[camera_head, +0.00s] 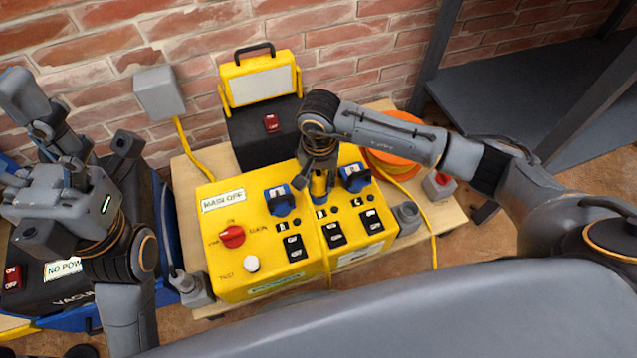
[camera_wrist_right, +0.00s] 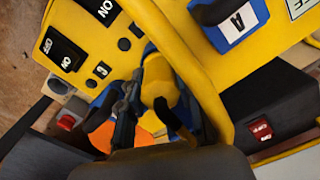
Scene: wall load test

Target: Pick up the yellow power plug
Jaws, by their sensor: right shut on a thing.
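The yellow power plug (camera_head: 319,187) is at the middle of the yellow power box (camera_head: 240,272), between two blue sockets (camera_head: 280,200) (camera_head: 355,177). My right gripper (camera_head: 318,172) comes down from above and is shut on the plug. In the right wrist view the plug (camera_wrist_right: 160,85) is between the dark fingers (camera_wrist_right: 150,112), and a yellow cable (camera_wrist_right: 192,72) passes beside it. The fingers hide the plug's lower end, so I cannot tell if it is seated in a socket. My left gripper (camera_head: 65,195) is away at the left; its fingers are not clear.
The box stands on a wooden table with a red knob (camera_head: 232,236), a white button (camera_head: 251,264) and black switches (camera_head: 335,234). Behind it is a black and yellow case (camera_head: 262,110). An orange reel (camera_head: 395,145) and a grey red-button box (camera_head: 439,185) lie right. A vacuum (camera_head: 60,285) is left.

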